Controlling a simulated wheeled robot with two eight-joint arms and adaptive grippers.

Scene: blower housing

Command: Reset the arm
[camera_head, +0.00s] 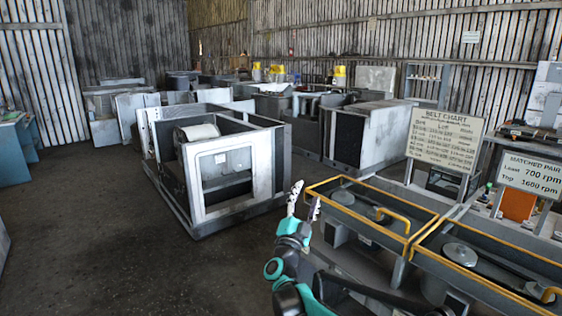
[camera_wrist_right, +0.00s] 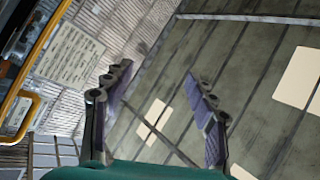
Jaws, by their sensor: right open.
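My right gripper (camera_head: 304,203) is raised in the lower middle of the head view, just left of the yellow-railed bench. Its two fingers are spread apart with nothing between them. In the right wrist view the same gripper (camera_wrist_right: 160,95) shows both fingers apart and empty, with the ceiling behind them. My right arm's teal and black links run down to the bottom edge of the head view. My left gripper is not in view.
A grey bench with yellow rails (camera_head: 409,237) and pulleys stands close on the right. A belt chart sign (camera_head: 445,140) and a matched pair sign (camera_head: 530,174) stand above it. A blower housing (camera_head: 205,165) sits mid-left. The floor (camera_head: 100,240) at the left is clear.

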